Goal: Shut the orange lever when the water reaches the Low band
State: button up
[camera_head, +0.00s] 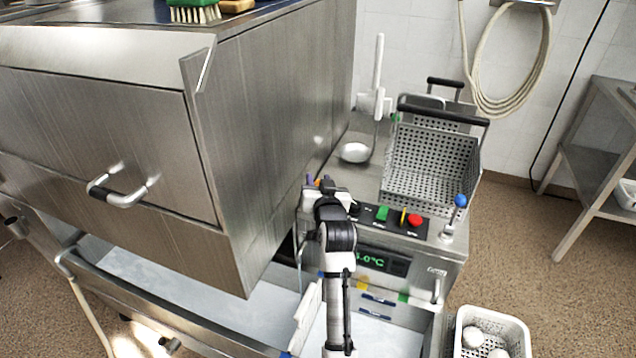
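My arm rises from the bottom of the view, and my gripper (319,184) is at the left edge of the steel unit's top, beside the large steel housing. A small orange part (318,183) shows right at the fingertips; it may be the orange lever, but most of it is hidden by my wrist. I cannot tell whether the fingers are open, shut or touching it. No water surface or Low band can be made out.
Right of my gripper are a green switch (382,213), a red button (415,221) and a blue-knobbed lever (460,201). A white basket (518,338) is on the floor at lower right.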

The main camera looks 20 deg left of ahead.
jog(key=o, duration=0.3)
jog(key=shift+f, duration=0.1)
jog(key=shift+s, duration=0.1)
jog(key=shift+s+d, duration=0.2)
jog(key=shift+s, duration=0.05)
jog(key=b+v, duration=0.3)
jog(key=v, duration=1)
